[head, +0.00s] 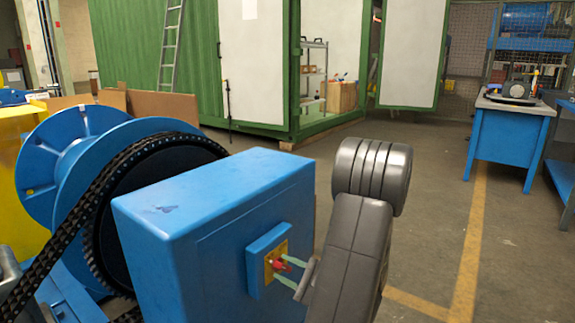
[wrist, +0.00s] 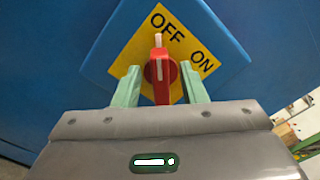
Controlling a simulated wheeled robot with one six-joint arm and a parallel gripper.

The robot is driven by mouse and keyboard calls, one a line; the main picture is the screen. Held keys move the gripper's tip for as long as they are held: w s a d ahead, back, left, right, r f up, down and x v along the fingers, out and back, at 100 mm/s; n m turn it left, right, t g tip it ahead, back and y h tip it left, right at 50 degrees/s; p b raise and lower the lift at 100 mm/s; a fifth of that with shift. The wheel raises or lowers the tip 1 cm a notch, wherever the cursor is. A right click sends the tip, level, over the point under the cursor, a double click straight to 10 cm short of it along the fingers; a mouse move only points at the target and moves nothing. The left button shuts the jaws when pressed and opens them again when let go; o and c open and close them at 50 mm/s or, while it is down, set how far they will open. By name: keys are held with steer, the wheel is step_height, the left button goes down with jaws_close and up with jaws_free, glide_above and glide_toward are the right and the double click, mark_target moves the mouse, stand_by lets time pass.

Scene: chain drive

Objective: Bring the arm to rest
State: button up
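A red rotary switch knob (wrist: 161,78) sits on a yellow plate (wrist: 205,88) marked OFF and ON, on the front of a blue box (head: 215,215). The knob's white-lined pointer is upright in the wrist view, towards the OFF lettering. My gripper (wrist: 160,80) is at the switch, with one pale green finger on each side of the knob. The fingers are spread, with a narrow gap visible beside the knob; light contact cannot be ruled out. In the head view the knob (head: 283,265) shows between the fingers, and my gripper comes in from the right.
A black chain (head: 75,215) runs over a large wheel beside a blue spool (head: 65,150), left of the box. A green container (head: 200,60) stands behind. A blue workbench (head: 505,135) is at the back right. The floor right of my arm is clear.

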steer(key=shift+w+a, duration=0.1)
stand_by(0.3)
steer(key=p+v, duration=0.3)
steer(key=v, duration=1.1)
steer(key=b+x, duration=0.2)
steer(key=x, duration=1.2)
steer(key=shift+a+r, duration=0.1)
steer(key=shift+r+m+p, duration=0.2)
steer(key=shift+m+p, duration=0.65)
steer(key=shift+m, duration=0.05)
steer(key=shift+w+m+p, duration=0.1)
steer(key=shift+m+p, duration=1)
steer(key=shift+p, duration=0.15)
steer(key=shift+d+m+p, duration=0.2)
steer(key=shift+m+p, duration=0.65)
steer(key=shift+m, duration=0.15)
steer(key=shift+w+f+m, duration=0.1)
steer(key=shift+f+m, duration=0.05)
steer(key=shift+m, duration=0.15)
